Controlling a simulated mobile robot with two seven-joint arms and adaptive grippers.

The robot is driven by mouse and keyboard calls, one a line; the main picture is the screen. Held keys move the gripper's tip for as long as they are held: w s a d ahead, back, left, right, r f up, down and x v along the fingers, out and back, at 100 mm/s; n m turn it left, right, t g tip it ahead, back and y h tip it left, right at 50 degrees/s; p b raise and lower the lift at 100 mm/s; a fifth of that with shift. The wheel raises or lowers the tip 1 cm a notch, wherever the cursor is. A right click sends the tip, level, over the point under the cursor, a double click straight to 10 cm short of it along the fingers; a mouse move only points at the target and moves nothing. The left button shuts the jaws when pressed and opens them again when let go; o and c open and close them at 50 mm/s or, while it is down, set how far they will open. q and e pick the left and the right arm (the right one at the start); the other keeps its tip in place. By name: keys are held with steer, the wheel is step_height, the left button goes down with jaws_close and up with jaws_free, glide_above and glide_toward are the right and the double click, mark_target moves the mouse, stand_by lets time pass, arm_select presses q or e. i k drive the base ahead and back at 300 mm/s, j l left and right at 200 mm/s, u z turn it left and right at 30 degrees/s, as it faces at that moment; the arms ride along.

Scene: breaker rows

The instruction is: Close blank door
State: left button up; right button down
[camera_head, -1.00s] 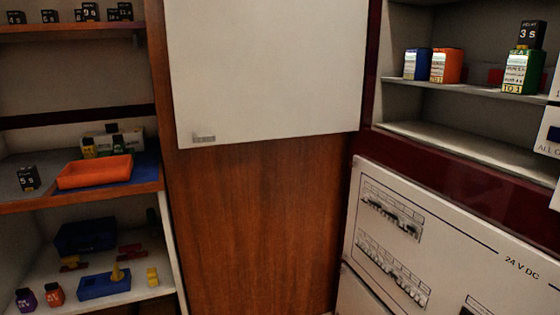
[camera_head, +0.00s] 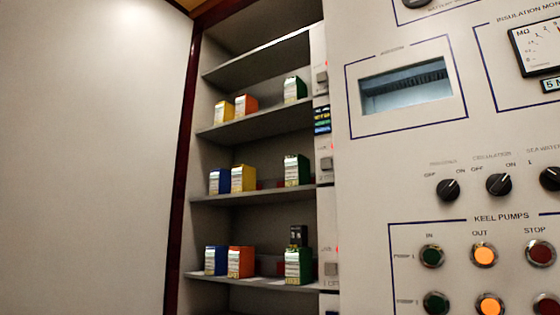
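A large plain white panel (camera_head: 85,150) fills the left of the head view. It has no markings in view and may be the blank door, but I cannot tell for sure. No handle shows on it, and its left and lower edges are out of view. Its right side meets a dark red upright (camera_head: 185,150). Whether it stands open or shut I cannot tell. Neither of my grippers is in view.
Right of the upright are open grey shelves (camera_head: 255,197) with blue, yellow, orange and green boxes, and a black block (camera_head: 298,235) on a green box (camera_head: 299,265). Farther right is a white control panel (camera_head: 365,180) with knobs (camera_head: 448,190), lamps and a window (camera_head: 405,88).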

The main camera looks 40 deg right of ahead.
mark_target(92, 92)
steer(key=i+j, duration=0.2)
steer(key=i+j+z, duration=0.1)
steer(key=j, duration=0.3)
steer(key=i+z, duration=0.1)
steer(key=z, duration=1.55)
